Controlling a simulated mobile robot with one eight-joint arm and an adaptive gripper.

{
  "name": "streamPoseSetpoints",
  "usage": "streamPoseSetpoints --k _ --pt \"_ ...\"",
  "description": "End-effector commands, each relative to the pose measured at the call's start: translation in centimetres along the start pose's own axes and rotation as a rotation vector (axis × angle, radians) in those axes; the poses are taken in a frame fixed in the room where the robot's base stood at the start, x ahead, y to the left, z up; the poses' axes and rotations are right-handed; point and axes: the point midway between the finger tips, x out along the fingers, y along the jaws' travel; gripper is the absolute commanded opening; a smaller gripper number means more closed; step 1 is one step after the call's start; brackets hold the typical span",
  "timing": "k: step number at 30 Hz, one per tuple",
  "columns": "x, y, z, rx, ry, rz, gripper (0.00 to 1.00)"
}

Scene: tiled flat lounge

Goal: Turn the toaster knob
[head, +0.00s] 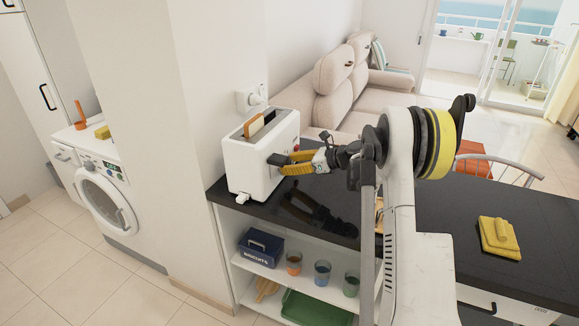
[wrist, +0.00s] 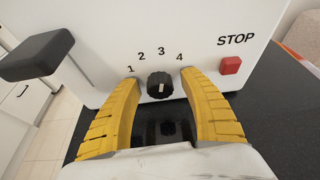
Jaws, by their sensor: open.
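The white toaster (head: 262,160) stands on the black counter near the wall, with a slice of bread in its slot. In the wrist view its front face (wrist: 206,42) fills the upper part. The black round knob (wrist: 160,86) has a pale pointer mark directed up, near the 3 of the printed numbers 1 to 4. My gripper (wrist: 162,82) is open, with yellow fingers on either side of the knob. Whether they touch it I cannot tell. In the head view my gripper (head: 284,163) is at the toaster's front and hides the knob.
A red STOP button (wrist: 230,65) is on the right. A yellow folded cloth (head: 498,238) lies on the counter at right. Shelves below hold a biscuit tin (head: 261,248) and cups.

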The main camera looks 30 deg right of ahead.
Motion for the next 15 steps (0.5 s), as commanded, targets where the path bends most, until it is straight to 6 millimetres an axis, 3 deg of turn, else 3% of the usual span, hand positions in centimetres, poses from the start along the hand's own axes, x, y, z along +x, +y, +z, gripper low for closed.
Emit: streamPoseSetpoints --k 5,10,11,15 --pt "-0.02 0.0 0.03 0.0 0.0 0.0 0.51" --pt "-0.04 0.0 0.02 0.0 0.0 0.0 0.04" --pt "-0.04 0.01 0.02 0.0 0.0 0.0 0.0" --pt "-0.04 0.01 0.02 0.0 0.0 0.0 0.0"
